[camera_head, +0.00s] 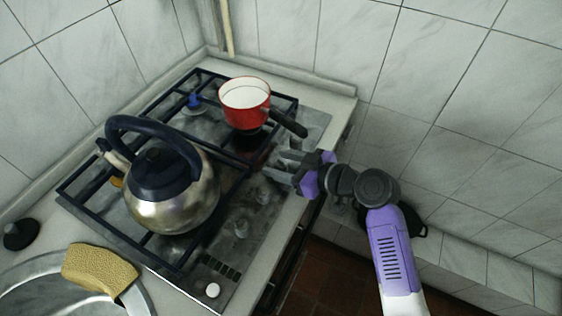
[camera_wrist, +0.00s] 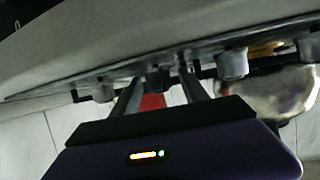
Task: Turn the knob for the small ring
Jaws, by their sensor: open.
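The gas hob (camera_head: 215,265) has a row of grey knobs along its right side. One knob (camera_head: 262,195) stands just below and left of my gripper, and another knob (camera_head: 241,228) is nearer the front. My gripper (camera_head: 279,164) is open over the knob row. In the wrist view, a dark knob (camera_wrist: 155,80) shows between the spread fingers, with a knob (camera_wrist: 103,92) to the left and a knob (camera_wrist: 233,63) to the right. Contact cannot be told. Which knob serves the small ring is not clear.
A red pan (camera_head: 244,103) stands at the back right of the hob, its black handle pointing toward my gripper. A steel kettle (camera_head: 172,200) stands front left. A yellow sponge (camera_head: 100,270) lies by the sink (camera_head: 45,290). Open space lies right of the counter.

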